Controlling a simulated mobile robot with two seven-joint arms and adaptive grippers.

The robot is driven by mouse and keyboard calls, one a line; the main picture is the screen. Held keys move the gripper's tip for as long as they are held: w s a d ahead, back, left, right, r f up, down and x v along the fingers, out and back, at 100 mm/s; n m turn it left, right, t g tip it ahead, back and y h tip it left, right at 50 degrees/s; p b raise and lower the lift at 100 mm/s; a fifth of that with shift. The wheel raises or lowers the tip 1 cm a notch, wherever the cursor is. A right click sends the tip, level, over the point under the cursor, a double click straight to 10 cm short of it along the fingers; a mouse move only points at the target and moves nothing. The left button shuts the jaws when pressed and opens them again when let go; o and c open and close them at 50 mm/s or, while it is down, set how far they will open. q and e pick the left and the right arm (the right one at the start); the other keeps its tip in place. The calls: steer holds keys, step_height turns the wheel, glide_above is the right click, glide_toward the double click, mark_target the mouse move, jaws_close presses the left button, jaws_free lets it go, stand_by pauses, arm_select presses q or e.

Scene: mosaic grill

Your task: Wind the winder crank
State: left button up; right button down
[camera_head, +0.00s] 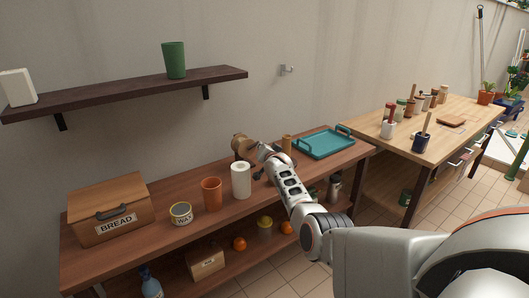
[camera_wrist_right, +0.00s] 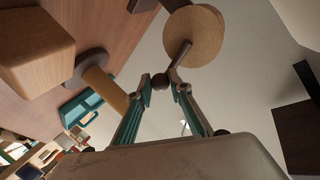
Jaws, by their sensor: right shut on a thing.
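The winder shows in the head view as a brown rounded body (camera_head: 239,144) at the back of the brown bench. In the right wrist view its round tan disc (camera_wrist_right: 196,38) carries a dark crank arm (camera_wrist_right: 180,53). My right gripper (camera_wrist_right: 161,80) is shut on the dark end of the crank, with a fingertip on each side. In the head view my right gripper (camera_head: 262,154) is beside the winder, partly hidden by its own arm. My left gripper is in neither view.
A paper roll (camera_head: 241,181), an orange cup (camera_head: 211,193), a can (camera_head: 181,213) and a bread box (camera_head: 110,208) stand left of my arm. A wooden cylinder (camera_head: 287,143) and a teal tray (camera_head: 324,143) are to the right. A shelf (camera_head: 130,92) hangs above.

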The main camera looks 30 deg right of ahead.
stand_by(0.5)
steer(key=c, duration=1.8)
jaws_free()
steer(key=shift+s+r, duration=0.1)
steer(key=shift+s, duration=0.05)
steer(key=shift+v, duration=5.9)
steer(key=shift+a, duration=0.1)
